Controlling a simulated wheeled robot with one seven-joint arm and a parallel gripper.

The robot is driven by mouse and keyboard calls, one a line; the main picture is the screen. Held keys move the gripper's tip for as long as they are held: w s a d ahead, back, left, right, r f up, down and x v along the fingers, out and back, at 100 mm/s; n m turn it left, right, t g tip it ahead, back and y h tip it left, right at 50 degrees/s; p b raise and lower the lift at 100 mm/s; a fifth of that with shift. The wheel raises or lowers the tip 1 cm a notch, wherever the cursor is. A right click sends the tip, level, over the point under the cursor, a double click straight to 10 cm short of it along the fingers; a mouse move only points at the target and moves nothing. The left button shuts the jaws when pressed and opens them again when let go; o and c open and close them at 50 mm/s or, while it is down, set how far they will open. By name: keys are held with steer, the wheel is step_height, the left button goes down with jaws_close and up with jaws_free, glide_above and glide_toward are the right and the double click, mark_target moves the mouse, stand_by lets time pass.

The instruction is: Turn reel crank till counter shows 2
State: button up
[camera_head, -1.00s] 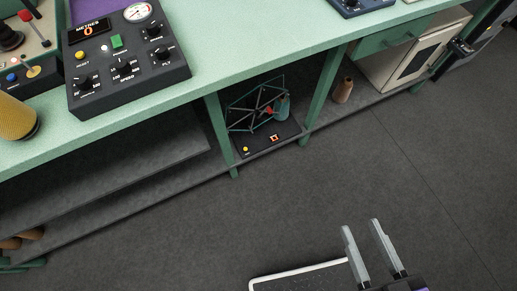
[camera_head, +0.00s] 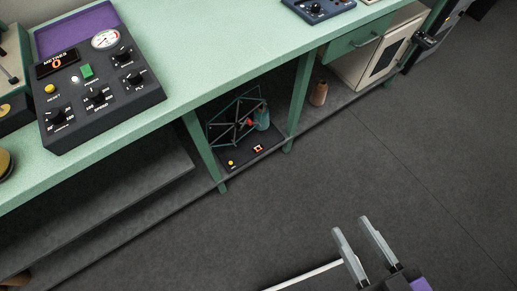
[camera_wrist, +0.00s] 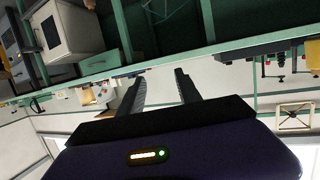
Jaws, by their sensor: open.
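The reel (camera_head: 234,121) stands on the low shelf under the green bench, a dark teal open frame with a red part near its hub that may be its crank. Its dark base carries a yellow button and a small lit orange counter (camera_head: 258,148), whose digit looks like 0 but is too small to be sure. My gripper (camera_head: 356,234) is open and empty over the floor, in front of the bench and well apart from the reel. Its two fingers also show in the wrist view (camera_wrist: 160,82), pointing toward the bench.
A dark control panel (camera_head: 101,101) with knobs, a gauge and a "METRES" display showing 0 sits on the bench top (camera_head: 225,62). A teal bottle-like thing stands at the reel's right. A brown cone (camera_head: 319,93) stands further right. Bench legs flank the reel. The floor (camera_head: 300,200) is clear.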

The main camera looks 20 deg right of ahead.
steer(key=w+f+n+t+h+b, duration=0.1)
steer(key=w+f+n+t+b, duration=0.15)
steer(key=w+f+b, duration=1)
steer(key=n+t+y+b, duration=0.2)
steer(key=n+y+b, duration=0.2)
steer(key=n+b, duration=1.75)
glide_toward(251, 124)
step_height(251, 124, up, 8)
steer(key=d+n+p, duration=0.3)
steer(key=n+p, duration=0.3)
step_height(251, 124, down, 7)
steer(key=w+a+n+g+y, duration=0.2)
steer(key=w+n, duration=0.1)
steer(key=n, duration=0.9)
steer(key=shift+b+x, duration=1)
steer(key=shift+x, duration=2.5)
steer(key=shift+s+a+r, duration=0.1)
steer(key=shift+a, duration=0.05)
jaws_close()
